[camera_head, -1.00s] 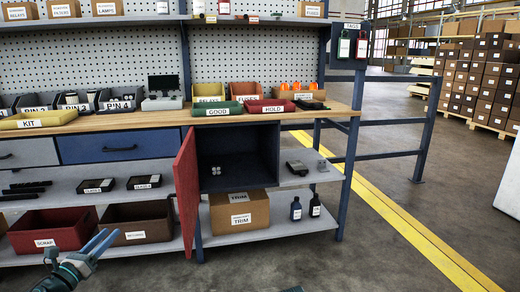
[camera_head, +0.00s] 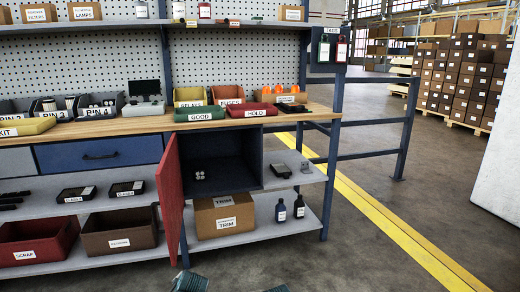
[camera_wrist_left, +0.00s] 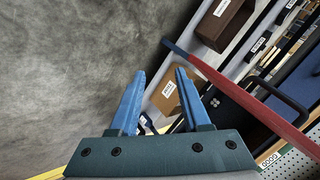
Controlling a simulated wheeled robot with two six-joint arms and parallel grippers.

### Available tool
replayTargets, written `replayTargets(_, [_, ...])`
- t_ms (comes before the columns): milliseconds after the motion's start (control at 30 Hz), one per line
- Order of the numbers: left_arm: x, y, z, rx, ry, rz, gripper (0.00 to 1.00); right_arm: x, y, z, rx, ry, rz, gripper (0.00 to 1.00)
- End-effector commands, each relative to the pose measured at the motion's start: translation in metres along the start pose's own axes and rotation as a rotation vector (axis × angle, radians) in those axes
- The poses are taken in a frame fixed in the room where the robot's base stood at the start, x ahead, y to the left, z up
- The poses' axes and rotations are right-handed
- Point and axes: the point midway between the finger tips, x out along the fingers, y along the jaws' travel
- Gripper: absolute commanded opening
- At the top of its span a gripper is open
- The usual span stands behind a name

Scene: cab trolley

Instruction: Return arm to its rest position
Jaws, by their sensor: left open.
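My left gripper (camera_wrist_left: 158,100) shows in the left wrist view with its two blue fingers apart and nothing between them. In the head view only a small part of my left arm shows at the bottom edge; its fingers are out of that view. The red cabinet door (camera_head: 170,200) stands open in front of the workbench, and it also shows in the left wrist view (camera_wrist_left: 245,100), apart from the fingers. The open cabinet (camera_head: 225,165) holds a few small pale round items (camera_head: 200,176). My right gripper is not in view.
The workbench (camera_head: 150,126) carries a green GOOD bin (camera_head: 200,114) and a red HOLD bin (camera_head: 252,111). Below are a TRIM box (camera_head: 225,215), two bottles (camera_head: 290,209), a red SCRAP bin (camera_head: 38,242) and a brown bin (camera_head: 118,232). The floor to the right is clear, with a yellow line (camera_head: 370,215).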

Motion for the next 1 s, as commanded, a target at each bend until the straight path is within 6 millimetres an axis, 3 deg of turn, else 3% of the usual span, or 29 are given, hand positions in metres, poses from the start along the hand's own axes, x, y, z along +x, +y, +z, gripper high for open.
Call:
replayTargets(33, [-0.013,0.036,0.000,-0.039,-0.049,0.091,0.47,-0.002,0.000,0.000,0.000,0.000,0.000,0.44])
replayTargets(200, [-0.055,0.126,0.014,-0.135,-0.236,0.321,0.47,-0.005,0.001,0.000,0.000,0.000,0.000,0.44])
replayTargets(300, [-0.081,0.164,0.024,-0.157,-0.339,0.416,0.47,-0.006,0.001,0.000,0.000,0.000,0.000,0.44])
replayTargets(467, [-0.125,0.211,0.041,-0.164,-0.496,0.531,0.47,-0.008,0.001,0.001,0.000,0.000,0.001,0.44])
replayTargets(500, [-0.137,0.213,0.043,-0.164,-0.526,0.547,0.47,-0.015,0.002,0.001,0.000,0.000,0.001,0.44])
replayTargets(767, [-0.178,0.171,0.020,-0.171,-0.518,0.540,0.47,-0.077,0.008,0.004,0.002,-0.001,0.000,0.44])
replayTargets(1000, [-0.231,0.125,-0.006,-0.174,-0.518,0.539,0.47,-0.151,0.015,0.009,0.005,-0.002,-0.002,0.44])
